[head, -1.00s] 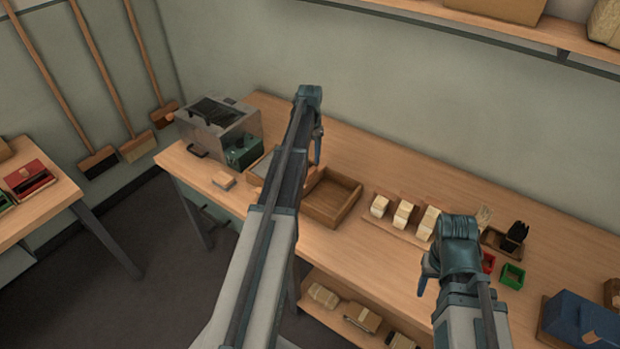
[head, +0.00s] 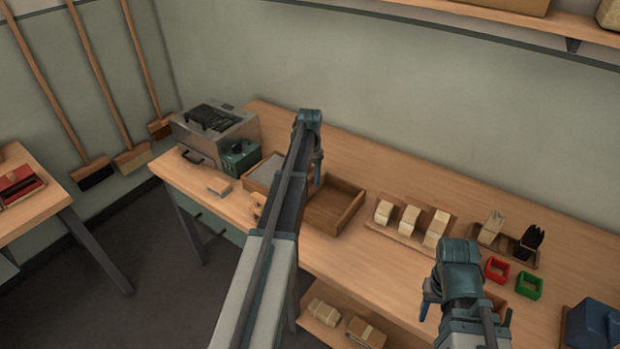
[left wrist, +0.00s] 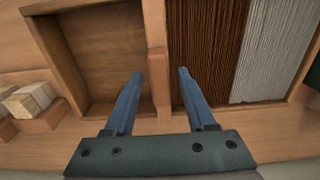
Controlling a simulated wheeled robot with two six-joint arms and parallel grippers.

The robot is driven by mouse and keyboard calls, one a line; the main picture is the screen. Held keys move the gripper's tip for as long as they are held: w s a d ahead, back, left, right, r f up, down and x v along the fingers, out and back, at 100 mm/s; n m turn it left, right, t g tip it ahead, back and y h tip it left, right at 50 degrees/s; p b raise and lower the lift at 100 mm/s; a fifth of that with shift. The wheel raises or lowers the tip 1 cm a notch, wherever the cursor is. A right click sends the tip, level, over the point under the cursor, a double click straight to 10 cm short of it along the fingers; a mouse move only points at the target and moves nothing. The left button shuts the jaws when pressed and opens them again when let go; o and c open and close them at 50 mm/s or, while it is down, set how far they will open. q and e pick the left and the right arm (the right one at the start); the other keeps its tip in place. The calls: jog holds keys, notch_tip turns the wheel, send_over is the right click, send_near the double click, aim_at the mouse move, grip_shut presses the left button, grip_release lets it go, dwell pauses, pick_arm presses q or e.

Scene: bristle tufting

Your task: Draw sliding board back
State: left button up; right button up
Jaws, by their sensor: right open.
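An open wooden box (head: 347,223) stands on the bench; it also fills the left wrist view (left wrist: 52,48). Its left part there is empty. A wooden strip (left wrist: 155,38) with a thicker block divides it from a side holding dark brown (left wrist: 203,45) and pale grey (left wrist: 275,50) bristles. I take this strip as the sliding board, though I cannot be sure. My left gripper (left wrist: 160,84) is open and empty, its fingers on either side of the strip's line. In the head view my left gripper (head: 317,172) is over the box. My right gripper (head: 464,308) is open, over the bench's front.
A grey machine (head: 204,146) and a green box (head: 240,158) stand left on the bench. Pale blocks (head: 410,217) sit right of the box. Beyond are red (head: 496,269) and green (head: 530,285) bins and a blue box (head: 598,325). Bare bench top lies behind the blocks.

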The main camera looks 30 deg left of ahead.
pick_arm(q)
grip_shut()
dwell(1.2)
